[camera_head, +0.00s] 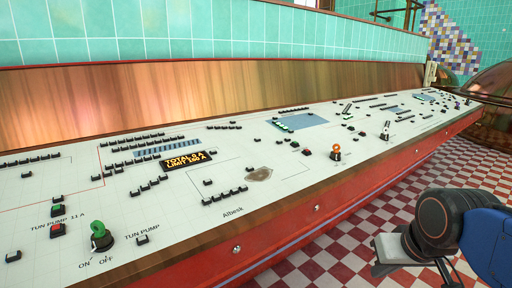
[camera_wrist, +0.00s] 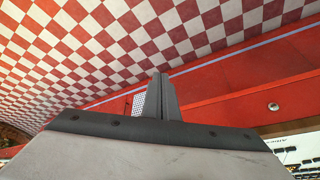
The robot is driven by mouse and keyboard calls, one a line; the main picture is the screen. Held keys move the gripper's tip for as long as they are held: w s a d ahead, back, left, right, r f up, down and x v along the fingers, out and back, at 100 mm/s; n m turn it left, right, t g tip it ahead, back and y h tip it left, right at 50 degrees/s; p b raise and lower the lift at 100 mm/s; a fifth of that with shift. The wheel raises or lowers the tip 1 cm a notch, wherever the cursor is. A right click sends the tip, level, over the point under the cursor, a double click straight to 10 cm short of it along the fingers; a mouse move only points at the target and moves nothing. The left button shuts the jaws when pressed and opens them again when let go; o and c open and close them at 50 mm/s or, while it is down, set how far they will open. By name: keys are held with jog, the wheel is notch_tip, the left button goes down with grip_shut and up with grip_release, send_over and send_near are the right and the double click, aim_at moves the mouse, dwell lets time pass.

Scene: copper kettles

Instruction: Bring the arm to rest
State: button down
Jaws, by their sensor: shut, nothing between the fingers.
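My arm hangs at the lower right in the head view, in front of the control desk and over the chequered floor, apart from the desk. My gripper shows in the wrist view (camera_wrist: 161,92) with its two grey fingers together and nothing between them. The long sloping control desk (camera_head: 225,226) carries a green rotary knob (camera_head: 101,236) marked ON and OFF at the near left. An orange knob (camera_head: 336,152) and a pale knob (camera_head: 386,130) stand farther along.
A lit display (camera_head: 185,159) reads a total of 0 A and a limit. The desk's red front (camera_head: 300,222) also fills the right of the wrist view (camera_wrist: 225,85). A copper kettle (camera_head: 492,105) stands at the far right. The red and white floor (camera_head: 335,255) beside the desk looks clear.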

jog(key=shift+g, duration=0.3)
jog(key=s+f, duration=0.2)
jog(key=s, duration=0.1)
jog(key=s+d+f, duration=0.1)
jog(key=shift+s+f, duration=0.15)
jog(key=shift+s, duration=0.25)
